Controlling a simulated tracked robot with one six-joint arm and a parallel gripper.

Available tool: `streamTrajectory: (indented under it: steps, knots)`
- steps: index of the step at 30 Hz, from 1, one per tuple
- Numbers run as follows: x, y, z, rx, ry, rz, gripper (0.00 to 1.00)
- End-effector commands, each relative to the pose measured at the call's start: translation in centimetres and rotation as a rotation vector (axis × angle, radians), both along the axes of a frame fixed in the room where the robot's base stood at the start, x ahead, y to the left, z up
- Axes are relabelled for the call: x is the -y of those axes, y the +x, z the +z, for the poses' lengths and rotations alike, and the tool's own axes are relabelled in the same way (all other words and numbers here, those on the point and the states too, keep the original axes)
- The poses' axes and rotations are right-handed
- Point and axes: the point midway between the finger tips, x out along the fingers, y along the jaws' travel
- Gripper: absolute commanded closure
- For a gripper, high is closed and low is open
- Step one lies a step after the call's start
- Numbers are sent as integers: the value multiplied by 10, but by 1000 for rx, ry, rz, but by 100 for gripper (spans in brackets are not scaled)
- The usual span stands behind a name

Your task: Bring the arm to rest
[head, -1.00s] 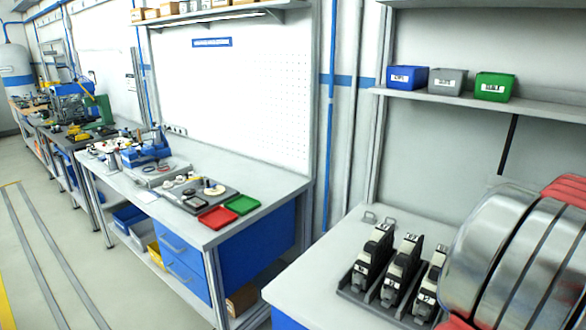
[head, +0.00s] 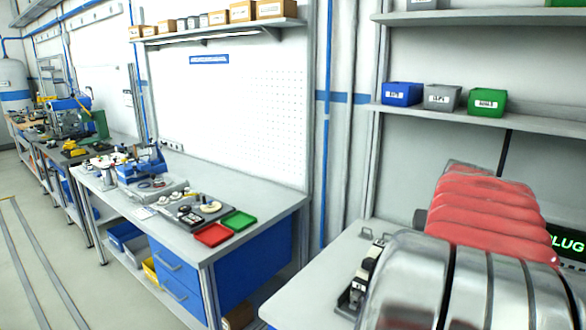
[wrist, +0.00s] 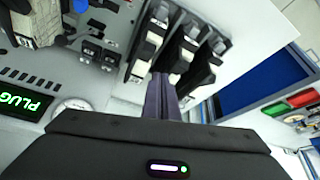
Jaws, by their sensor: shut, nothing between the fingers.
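My gripper (wrist: 161,92) is in the wrist view, its dark fingers together with nothing between them. Beyond the fingertips stands the rack of black and cream modules (wrist: 186,52); I cannot tell how far apart they are. In the head view my arm's silver and red links fill the lower right, and the gripper itself is not visible there. The arm hides most of the module rack (head: 352,296) in that view.
A display reading PLUG (head: 567,243) stands behind my arm; it also shows in the wrist view (wrist: 22,103). Blue, grey and green bins (head: 403,94) sit on the shelf above. Left is a bench with red (head: 213,235) and green (head: 238,221) trays.

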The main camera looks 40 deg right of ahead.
Motion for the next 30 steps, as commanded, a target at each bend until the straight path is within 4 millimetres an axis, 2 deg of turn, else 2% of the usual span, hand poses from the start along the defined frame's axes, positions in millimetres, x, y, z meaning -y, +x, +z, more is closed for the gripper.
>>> streamTrajectory:
  steps: [1,6,15,22,30]
  knots:
    - [-16,17,3,2,4,38,100]
    - [-72,59,10,3,29,150,100]
    - [-175,108,18,-1,74,344,100]
    - [-255,125,21,-12,107,493,100]
    - [-338,124,15,-23,109,648,100]
